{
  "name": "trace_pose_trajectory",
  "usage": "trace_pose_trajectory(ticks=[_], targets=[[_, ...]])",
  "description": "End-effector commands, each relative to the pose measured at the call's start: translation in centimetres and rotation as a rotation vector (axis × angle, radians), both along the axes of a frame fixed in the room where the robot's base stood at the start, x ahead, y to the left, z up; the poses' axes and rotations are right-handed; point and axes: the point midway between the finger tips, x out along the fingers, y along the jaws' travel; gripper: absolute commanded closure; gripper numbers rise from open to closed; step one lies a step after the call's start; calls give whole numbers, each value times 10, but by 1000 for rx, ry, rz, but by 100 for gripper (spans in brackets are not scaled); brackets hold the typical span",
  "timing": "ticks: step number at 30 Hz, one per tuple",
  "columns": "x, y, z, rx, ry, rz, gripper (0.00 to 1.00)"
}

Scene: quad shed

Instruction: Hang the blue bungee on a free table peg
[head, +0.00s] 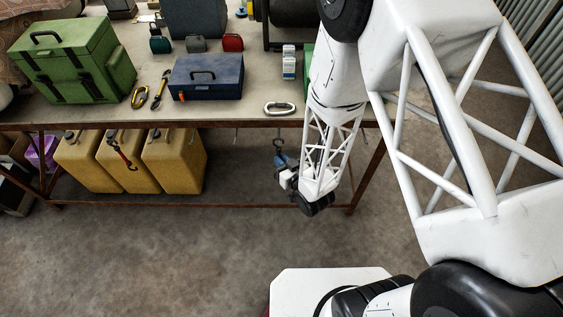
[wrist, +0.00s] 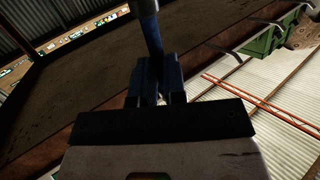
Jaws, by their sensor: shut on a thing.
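The blue bungee (head: 280,157) is upright below the front edge of the table (head: 225,126), with a dark hook at its top close to the rail. I cannot tell whether the hook touches a peg. My gripper (head: 285,173) is shut on the bungee under the table edge. In the wrist view the blue bungee (wrist: 149,35) rises from between my fingers (wrist: 154,82), and its upper end is cut off by the frame. Pegs (wrist: 230,56) show as thin curved rods on the rail to the right.
On the table are a green case (head: 72,60), a blue toolbox (head: 207,77) and a carabiner (head: 279,108). The floor in front is clear.

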Motion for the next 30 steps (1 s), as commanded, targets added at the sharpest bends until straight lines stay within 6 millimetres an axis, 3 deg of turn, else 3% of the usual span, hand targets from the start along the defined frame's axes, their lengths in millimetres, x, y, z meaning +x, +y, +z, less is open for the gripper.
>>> trace_pose_trajectory(ticks=[28,29,30], targets=[[4,0,-6,0,0,0,100],[4,0,-6,0,0,0,85],[4,0,-6,0,0,0,79]])
